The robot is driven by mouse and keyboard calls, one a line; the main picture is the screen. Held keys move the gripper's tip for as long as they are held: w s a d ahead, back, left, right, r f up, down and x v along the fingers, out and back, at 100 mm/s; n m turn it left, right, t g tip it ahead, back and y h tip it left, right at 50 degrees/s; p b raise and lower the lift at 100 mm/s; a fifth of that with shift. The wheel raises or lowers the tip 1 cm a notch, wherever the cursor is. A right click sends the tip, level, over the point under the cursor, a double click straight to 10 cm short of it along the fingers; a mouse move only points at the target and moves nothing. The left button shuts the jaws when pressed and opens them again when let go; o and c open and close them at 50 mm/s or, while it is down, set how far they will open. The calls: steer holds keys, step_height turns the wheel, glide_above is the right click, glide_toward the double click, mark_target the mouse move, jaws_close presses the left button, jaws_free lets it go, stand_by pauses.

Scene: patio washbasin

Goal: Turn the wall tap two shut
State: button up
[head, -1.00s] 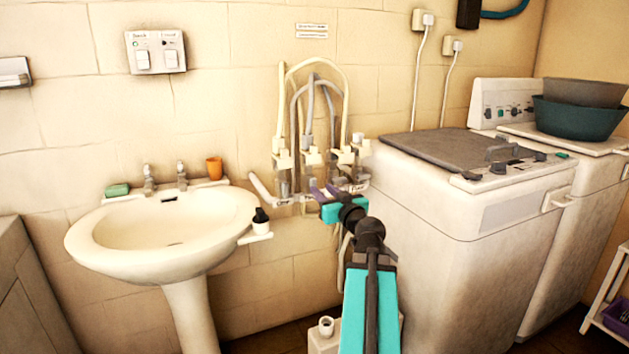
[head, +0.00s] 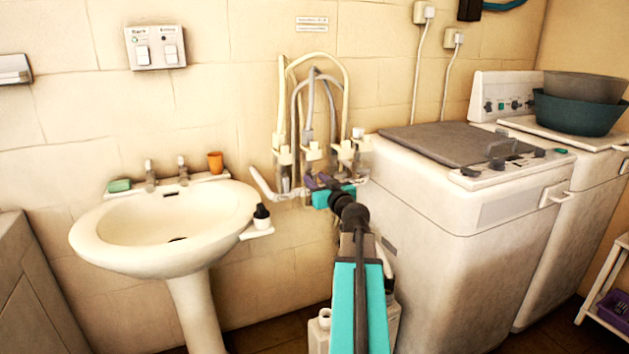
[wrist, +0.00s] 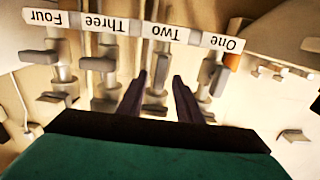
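Wall tap two (wrist: 157,88) is a grey tap with a lever under the "Two" label (wrist: 163,32), which appears upside down in the wrist view. My gripper (wrist: 159,78) is open, with one dark purple finger on each side of tap two's lever. I cannot tell whether either finger touches it. In the head view my gripper (head: 318,183) is at the lower part of the tap row, and hides part of it. Tap three (wrist: 108,85) and tap one (wrist: 210,75) stand close on either side of tap two.
Tap four (wrist: 62,80) is at the left of the wrist view. Hoses (head: 330,85) loop above the taps. A washbasin (head: 165,225) stands to the left and a washing machine (head: 470,230) close on the right. A jug (head: 321,325) is on the floor below.

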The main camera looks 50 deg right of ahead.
steer(key=shift+w, duration=0.1)
jaws_close()
steer(key=shift+a+f, duration=0.1)
steer(key=shift+a, duration=0.05)
